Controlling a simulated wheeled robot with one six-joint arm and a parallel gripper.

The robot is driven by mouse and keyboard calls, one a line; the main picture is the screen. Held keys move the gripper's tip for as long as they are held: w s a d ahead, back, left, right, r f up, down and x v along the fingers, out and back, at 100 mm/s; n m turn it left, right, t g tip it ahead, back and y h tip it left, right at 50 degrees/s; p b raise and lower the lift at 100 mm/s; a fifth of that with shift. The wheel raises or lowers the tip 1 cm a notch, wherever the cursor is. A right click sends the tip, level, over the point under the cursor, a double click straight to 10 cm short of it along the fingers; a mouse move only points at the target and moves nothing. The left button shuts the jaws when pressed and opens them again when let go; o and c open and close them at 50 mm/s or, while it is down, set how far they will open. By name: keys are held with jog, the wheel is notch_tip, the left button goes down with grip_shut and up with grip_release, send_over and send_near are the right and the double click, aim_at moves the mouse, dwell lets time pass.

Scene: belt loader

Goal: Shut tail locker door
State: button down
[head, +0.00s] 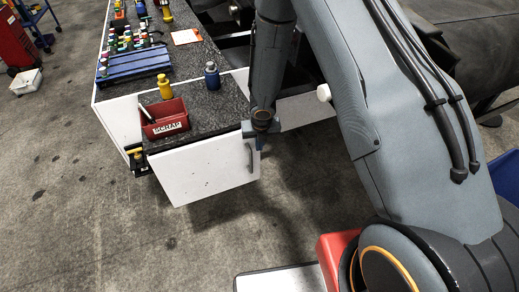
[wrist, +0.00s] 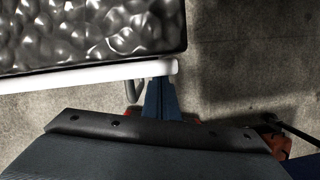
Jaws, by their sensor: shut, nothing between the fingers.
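The tail locker door (head: 205,168) is a white panel at the near end of the dark speckled worktop (head: 225,100). It has a grey bar handle (head: 250,158) near its right edge. In the wrist view, the door's white top edge (wrist: 80,76) runs close along the worktop's rim, and part of the handle (wrist: 134,92) shows below it. Whether the door is fully flush I cannot tell. My gripper (head: 252,138) is shut and empty at the door's upper right corner. In the wrist view my gripper (wrist: 161,88) is at the door's right end; contact is unclear.
A red SCRAP bin (head: 165,125) stands on the worktop close above the door, with a yellow bottle (head: 165,87) and a blue bottle (head: 212,75) behind. A blue rack (head: 133,66) lies farther back. The floor (head: 80,225) in front and left is clear.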

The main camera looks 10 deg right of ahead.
jog(key=s+d+r+p, duration=0.1)
jog(key=s+r+p, duration=0.4)
jog(key=r, duration=0.4)
jog(key=shift+s+d+r+p, duration=0.15)
jog(key=shift+s+p, duration=0.15)
jog(key=shift+s, duration=0.2)
dwell(0.4)
